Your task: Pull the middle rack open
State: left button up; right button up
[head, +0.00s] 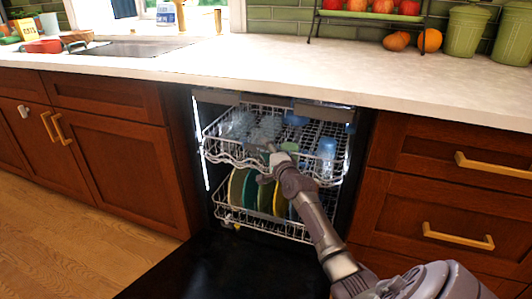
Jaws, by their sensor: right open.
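The dishwasher stands open, with its black door (225,268) folded down. The middle rack (222,157) is a grey wire rack with a wavy front edge, holding clear glasses (240,125) and a blue cup (326,150). It sits inside the bay above the lower rack. My right arm reaches in from the lower right. My right gripper (266,164) is open at the middle rack's front edge, near its centre. I cannot tell whether it touches the wire. The gripper and forearm hide part of the rack's front. My left gripper is out of view.
The lower rack (275,229) holds several green, yellow and blue plates (237,187) below the gripper. Wooden cabinets (113,155) and drawers with handles (458,234) flank the bay. The pale counter (270,62) overhangs it. The floor (65,235) at left is clear.

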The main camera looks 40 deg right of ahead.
grip_shut()
dwell(0.3)
dwell(0.3)
